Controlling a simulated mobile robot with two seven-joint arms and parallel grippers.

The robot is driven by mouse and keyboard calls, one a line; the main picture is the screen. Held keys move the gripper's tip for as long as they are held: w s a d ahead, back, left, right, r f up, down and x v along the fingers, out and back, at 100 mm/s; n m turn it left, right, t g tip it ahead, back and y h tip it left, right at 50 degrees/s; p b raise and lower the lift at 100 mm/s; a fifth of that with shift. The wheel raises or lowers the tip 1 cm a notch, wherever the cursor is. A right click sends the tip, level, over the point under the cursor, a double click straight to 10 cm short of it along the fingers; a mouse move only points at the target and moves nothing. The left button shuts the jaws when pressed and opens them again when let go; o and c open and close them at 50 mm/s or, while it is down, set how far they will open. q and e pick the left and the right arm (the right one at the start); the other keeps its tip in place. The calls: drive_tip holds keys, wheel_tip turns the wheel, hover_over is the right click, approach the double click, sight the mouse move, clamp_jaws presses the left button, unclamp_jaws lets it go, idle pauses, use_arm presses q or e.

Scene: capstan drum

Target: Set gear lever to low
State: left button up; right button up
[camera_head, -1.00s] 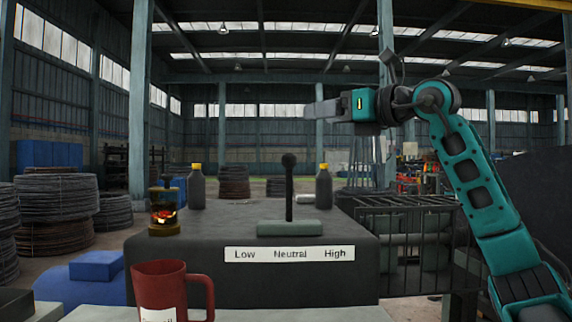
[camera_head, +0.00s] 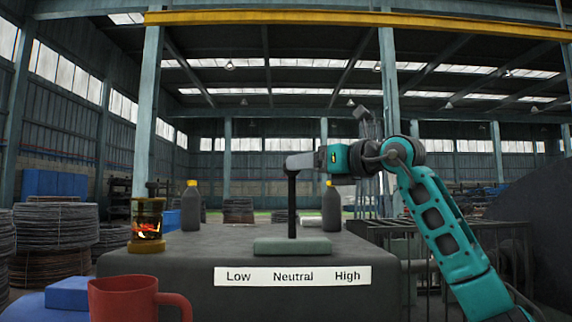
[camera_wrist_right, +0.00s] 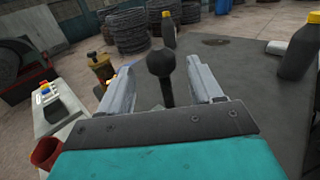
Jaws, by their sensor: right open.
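The gear lever (camera_head: 292,205) is a thin black rod on a grey-green base plate (camera_head: 292,245), standing upright above the word Neutral on the white label (camera_head: 293,276). The label reads Low, Neutral, High from left to right. My right gripper (camera_head: 298,162) is level with the lever's top and covers its knob in the head view. In the right wrist view the round black knob (camera_wrist_right: 161,62) shows between the two open fingers of the right gripper (camera_wrist_right: 162,72), with a gap on each side. My left gripper is out of view.
A brass lantern (camera_head: 147,224) stands left on the dark block (camera_head: 180,262). Two dark bottles with yellow caps, left (camera_head: 191,207) and right (camera_head: 331,208), stand behind the lever. A red mug (camera_head: 125,299) is at the front left. A railing (camera_head: 455,240) is at the right.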

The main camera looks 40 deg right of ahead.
drive_tip(key=w, duration=0.4)
drive_tip(key=w+p, duration=0.1)
drive_tip(key=w, duration=0.2)
drive_tip(key=shift+a, duration=0.3)
drive_tip(key=shift+s+r, duration=0.1)
clamp_jaws()
